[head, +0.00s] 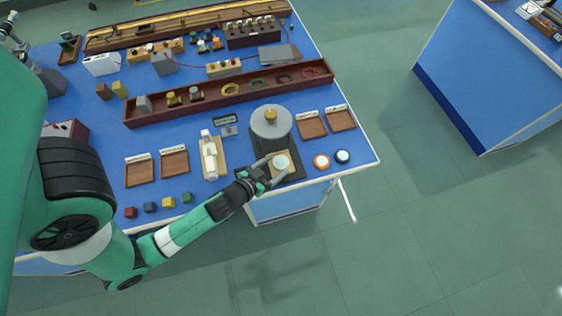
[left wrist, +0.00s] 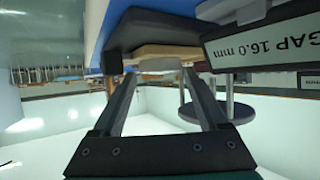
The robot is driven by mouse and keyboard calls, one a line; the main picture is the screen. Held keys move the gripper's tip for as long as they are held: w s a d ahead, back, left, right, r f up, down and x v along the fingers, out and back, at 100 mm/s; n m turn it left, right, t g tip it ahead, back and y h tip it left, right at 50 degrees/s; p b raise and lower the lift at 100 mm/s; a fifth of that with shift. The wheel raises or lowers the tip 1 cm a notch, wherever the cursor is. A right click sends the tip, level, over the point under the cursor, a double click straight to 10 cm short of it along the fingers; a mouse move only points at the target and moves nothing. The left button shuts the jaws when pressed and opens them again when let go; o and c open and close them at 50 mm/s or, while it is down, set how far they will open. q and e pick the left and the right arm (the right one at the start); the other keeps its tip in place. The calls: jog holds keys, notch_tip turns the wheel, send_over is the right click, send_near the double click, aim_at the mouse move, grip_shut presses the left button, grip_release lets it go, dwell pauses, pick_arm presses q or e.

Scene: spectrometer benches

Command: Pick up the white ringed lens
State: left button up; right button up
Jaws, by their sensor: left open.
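The white ringed lens (head: 281,162) lies on a small tan pad (head: 292,174) on the dark base in front of the round-topped instrument (head: 271,125), near the bench's front edge. My left gripper (head: 279,167) is open, with its fingers reaching around the lens from the front left. In the left wrist view the lens shows as a pale, flat edge (left wrist: 158,64) between the two fingertips (left wrist: 157,76). I cannot tell whether either finger touches it. My right gripper is in neither view.
An orange ringed lens (head: 321,162) and a dark ringed lens (head: 343,156) lie to the right. Wooden trays (head: 312,124) stand behind them. A white device on a wooden board (head: 210,157) stands left of the gripper. Small coloured cubes (head: 168,203) line the front left.

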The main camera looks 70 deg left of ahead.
pick_arm(q)
jog(key=shift+w+a+f, duration=0.35)
jog(key=shift+w, duration=0.2)
jog(key=shift+c, duration=0.2)
